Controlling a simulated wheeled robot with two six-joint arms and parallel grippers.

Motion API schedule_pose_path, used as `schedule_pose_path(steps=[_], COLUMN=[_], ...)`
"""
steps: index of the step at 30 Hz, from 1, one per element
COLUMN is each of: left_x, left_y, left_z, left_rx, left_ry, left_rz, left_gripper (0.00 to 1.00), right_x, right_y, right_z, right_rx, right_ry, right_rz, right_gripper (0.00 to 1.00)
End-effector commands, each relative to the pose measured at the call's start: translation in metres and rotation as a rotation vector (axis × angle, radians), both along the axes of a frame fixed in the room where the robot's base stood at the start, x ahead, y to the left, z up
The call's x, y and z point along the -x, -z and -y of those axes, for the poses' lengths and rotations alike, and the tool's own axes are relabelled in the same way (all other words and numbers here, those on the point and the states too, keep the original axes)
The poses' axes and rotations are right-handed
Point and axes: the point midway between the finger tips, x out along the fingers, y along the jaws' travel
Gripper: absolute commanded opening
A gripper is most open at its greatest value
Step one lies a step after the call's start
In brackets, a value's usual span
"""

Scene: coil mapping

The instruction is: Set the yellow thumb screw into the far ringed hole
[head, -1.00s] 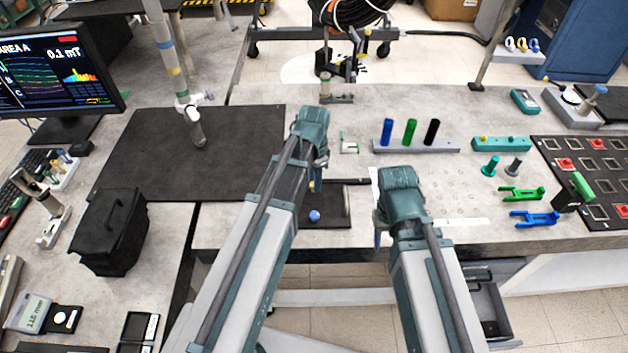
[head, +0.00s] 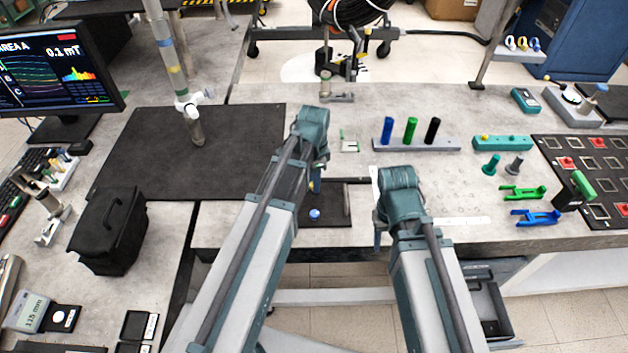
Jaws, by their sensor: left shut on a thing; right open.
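My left gripper (head: 316,178) is shut just above the back of a dark plate (head: 333,212) at the front edge of the bench. A small yellow thing (head: 316,186), apparently the yellow thumb screw, shows at its fingertips. Its lower end and contact with the plate are too small to tell. A blue knob (head: 314,213) sits on the plate, in front of the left fingertips. The far ringed hole cannot be made out; my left gripper and arm cover part of the plate. My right gripper (head: 379,238) is open and empty, right of the plate.
A grey rack (head: 415,147) with blue, green and black cylinders stands behind right. A teal block (head: 515,144) bears another yellow knob. Green (head: 523,192) and blue (head: 535,217) brackets lie at right. A dark mat (head: 240,150) lies at left. Bare bench lies right of the plate.

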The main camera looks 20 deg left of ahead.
Motion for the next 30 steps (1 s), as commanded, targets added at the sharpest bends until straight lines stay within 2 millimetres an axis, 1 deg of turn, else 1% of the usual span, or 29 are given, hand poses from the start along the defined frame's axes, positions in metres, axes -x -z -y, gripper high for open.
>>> schedule_pose_path(steps=[3,6,13,14,15,19,20,30], left_x=[0.0002,0.0002,0.0002,0.0001,0.0001,0.0002,0.0001,0.0], left_y=[0.0003,0.0003,0.0002,0.0002,0.0002,0.0002,0.0001,-0.0013], left_z=[0.0003,0.0003,0.0003,0.0002,0.0002,0.0001,0.0002,0.0], left_rx=[0.001,0.001,0.0,0.0,0.0,0.0,0.0,0.0], left_ry=[0.16,0.245,0.272,0.272,0.271,0.271,0.27,0.269], left_rz=[-0.001,-0.001,-0.001,-0.001,-0.001,-0.001,0.0,0.0], left_gripper=[0.0,0.0,0.0,0.32,0.39,0.63,0.65,0.65], right_x=[0.0,0.0,0.0,0.0,0.0,0.0,0.0,0.0], right_y=[0.0003,0.0003,0.0002,0.0002,0.0002,0.0002,0.0001,-0.0013], right_z=[0.0,0.0,0.0,0.0,0.0,0.0,0.0,0.0], right_rx=[0.0,0.0,0.0,0.0,0.0,0.0,0.0,0.0], right_ry=[0.0,0.0,0.0,0.0,0.0,0.0,0.0,0.0], right_rz=[0.0,0.0,0.0,0.0,0.0,0.0,0.0,0.0], right_gripper=[0.5,0.5,0.5,0.5,0.5,0.5,0.5,0.5])
